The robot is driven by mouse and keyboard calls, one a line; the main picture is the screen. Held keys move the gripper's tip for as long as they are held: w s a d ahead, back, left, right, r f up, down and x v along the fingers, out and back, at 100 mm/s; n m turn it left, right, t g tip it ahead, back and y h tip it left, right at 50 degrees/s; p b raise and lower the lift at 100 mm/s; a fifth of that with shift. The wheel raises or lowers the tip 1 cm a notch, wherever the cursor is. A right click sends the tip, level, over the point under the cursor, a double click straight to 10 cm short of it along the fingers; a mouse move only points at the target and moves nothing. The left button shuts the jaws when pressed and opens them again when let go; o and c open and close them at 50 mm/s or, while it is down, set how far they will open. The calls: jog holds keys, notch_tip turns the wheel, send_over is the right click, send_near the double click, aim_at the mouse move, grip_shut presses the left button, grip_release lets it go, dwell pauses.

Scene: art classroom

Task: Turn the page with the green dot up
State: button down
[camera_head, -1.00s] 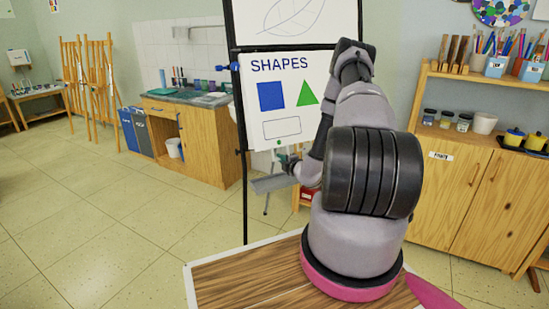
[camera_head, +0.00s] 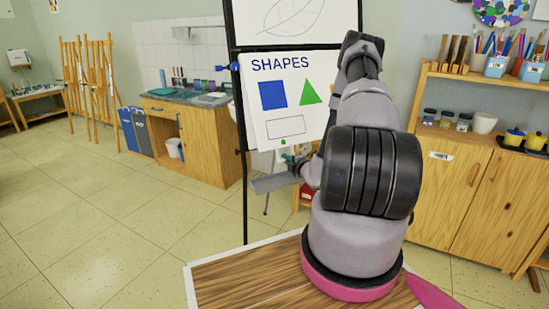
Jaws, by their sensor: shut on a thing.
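The flip-chart page (camera_head: 316,120) headed SHAPES hangs on a black stand, with a blue square, a green triangle and an outlined rectangle. A small green dot (camera_head: 283,142) shows at its lower edge. My gripper (camera_head: 287,158) is at the bottom of this page, just below the dot, and is shut on the page's lower edge. The fingertips are small and partly hidden, so the exact grip is hard to see. My arm covers the page's right side.
A sheet with a leaf drawing (camera_head: 292,20) hangs above the page. A grey tray (camera_head: 272,182) is below the gripper. A wooden cabinet (camera_head: 455,195) stands right, and a wooden counter (camera_head: 200,150) stands behind left. The floor at left is clear.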

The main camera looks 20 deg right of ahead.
jog(key=s+r, duration=0.4)
jog(key=s, duration=0.2)
jog(key=shift+d, duration=0.25)
dwell(0.3)
